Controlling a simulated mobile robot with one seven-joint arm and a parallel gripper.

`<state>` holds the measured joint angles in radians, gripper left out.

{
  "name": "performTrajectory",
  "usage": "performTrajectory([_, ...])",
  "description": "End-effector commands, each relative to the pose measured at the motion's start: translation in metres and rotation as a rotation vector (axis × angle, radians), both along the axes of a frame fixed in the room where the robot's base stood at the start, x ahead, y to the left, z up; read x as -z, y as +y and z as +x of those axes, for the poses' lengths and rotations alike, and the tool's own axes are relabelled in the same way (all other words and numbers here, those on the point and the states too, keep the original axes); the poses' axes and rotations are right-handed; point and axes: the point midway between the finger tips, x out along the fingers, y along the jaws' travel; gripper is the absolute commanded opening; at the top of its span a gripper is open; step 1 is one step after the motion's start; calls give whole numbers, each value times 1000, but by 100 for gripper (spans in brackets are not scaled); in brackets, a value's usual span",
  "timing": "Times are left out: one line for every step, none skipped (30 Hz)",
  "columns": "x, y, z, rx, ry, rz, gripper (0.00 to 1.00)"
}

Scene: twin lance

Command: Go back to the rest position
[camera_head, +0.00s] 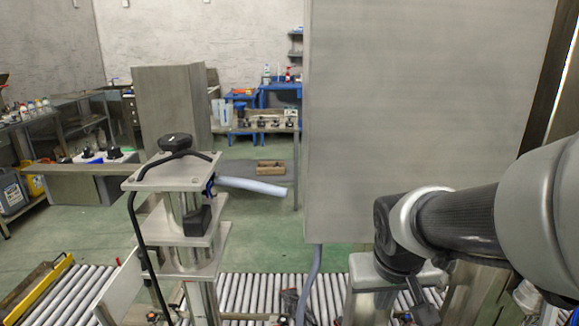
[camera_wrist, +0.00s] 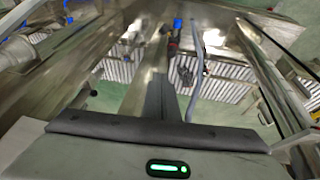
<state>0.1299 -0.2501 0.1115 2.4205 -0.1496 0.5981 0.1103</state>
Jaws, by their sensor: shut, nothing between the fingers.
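My arm reaches in from the right in the head view, and its dark wrist is low at the right, in front of a large grey metal panel (camera_head: 410,110). My gripper shows at the bottom of the wrist view (camera_wrist: 158,130) as a pale housing with a dark padded edge and a green light. It is shut and holds nothing.
A metal stand (camera_head: 175,184) with stacked plates, a black knob and a black cable rises left of centre. A roller conveyor (camera_head: 245,290) runs along the front. Green floor (camera_head: 265,222) shows clear behind.

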Motion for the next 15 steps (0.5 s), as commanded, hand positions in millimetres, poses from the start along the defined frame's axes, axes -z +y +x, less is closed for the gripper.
performTrajectory([-19, 4, -12, -1, -29, 6, 0])
performTrajectory([-26, 5, -19, -2, -36, 10, 0])
performTrajectory([-35, 8, -28, -3, -46, 18, 0])
performTrajectory([-41, 9, -34, -4, -53, 23, 0])
performTrajectory([-46, 11, -40, -7, -61, 30, 0])
performTrajectory([-53, 14, -48, -10, -69, 38, 0])
performTrajectory([-57, 15, -53, -13, -74, 45, 0])
performTrajectory([-60, 17, -59, -16, -81, 52, 0])
performTrajectory([-65, 19, -66, -19, -88, 62, 0])
performTrajectory([-69, 21, -71, -24, -94, 68, 0])
performTrajectory([-72, 23, -76, -28, -99, 75, 0])
performTrajectory([-76, 25, -82, -34, -106, 85, 0])
performTrajectory([-78, 27, -87, -38, -111, 94, 0])
performTrajectory([-81, 28, -92, -42, -118, 101, 0])
performTrajectory([-84, 31, -99, -50, -124, 111, 0])
